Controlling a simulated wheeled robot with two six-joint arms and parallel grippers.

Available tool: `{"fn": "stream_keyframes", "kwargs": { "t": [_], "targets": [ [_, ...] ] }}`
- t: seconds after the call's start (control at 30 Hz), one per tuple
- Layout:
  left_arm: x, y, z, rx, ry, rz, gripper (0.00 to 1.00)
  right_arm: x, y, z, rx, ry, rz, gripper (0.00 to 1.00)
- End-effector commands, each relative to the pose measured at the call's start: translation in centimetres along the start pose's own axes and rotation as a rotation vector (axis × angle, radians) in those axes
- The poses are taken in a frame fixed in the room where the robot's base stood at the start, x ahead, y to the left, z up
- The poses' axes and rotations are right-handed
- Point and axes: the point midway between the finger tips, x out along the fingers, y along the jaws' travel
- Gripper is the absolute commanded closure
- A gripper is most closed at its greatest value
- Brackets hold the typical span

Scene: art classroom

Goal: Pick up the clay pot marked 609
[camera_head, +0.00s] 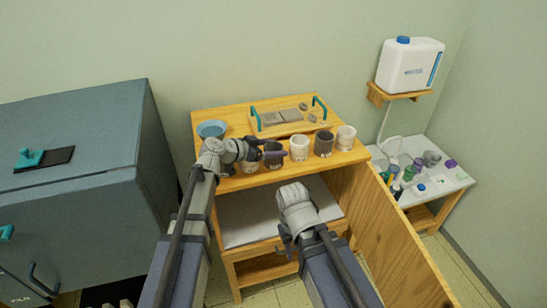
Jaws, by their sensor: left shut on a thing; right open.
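A row of several small clay pots stands along the front of the wooden cabinet top. My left gripper (264,149) is shut at the rim of a dark grey pot (274,158), reaching in from the left. To the right are a white pot (299,149), another dark grey pot (323,145) and a cream pot (346,138). The labels are too small to read, so I cannot tell which is 609. My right gripper (286,243) is open and empty, low before the cabinet.
A tray (262,128) with teal handles and grey slabs lies behind the pots, a blue bowl (212,129) at left. An open wooden door (400,235) stands at right. A grey cabinet (80,150) is left; a cluttered side table (445,180) is right.

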Motion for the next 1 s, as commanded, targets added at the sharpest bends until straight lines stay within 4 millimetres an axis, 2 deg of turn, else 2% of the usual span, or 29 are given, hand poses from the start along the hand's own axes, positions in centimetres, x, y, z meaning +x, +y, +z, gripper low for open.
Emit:
{"fn": "stream_keyframes", "kwargs": {
  "t": [0.03,0.2,0.47,0.67,1.0],
  "targets": [
    [0.0,0.0,0.0,0.0,0.0,0.0,0.7,0.0,0.0,0.0,0.0,0.0,0.0,0.55],
    [0.0,0.0,0.0,0.0,0.0,0.0,0.89,0.0,0.0,0.0,0.0,0.0,0.0,0.55],
    [0.0,0.0,-0.1,0.0,0.001,0.0,0.9,-0.1,0.0,0.0,0.0,0.0,0.0,0.55],
    [-0.4,0.0,-1.0,0.0,0.001,0.0,0.9,-1.1,0.1,0.1,0.0,0.0,0.0,0.55],
    [-2.1,0.0,-5.2,0.0,0.001,0.0,0.9,-5.6,0.5,0.3,0.0,0.0,0.0,0.55]
  ]
}}
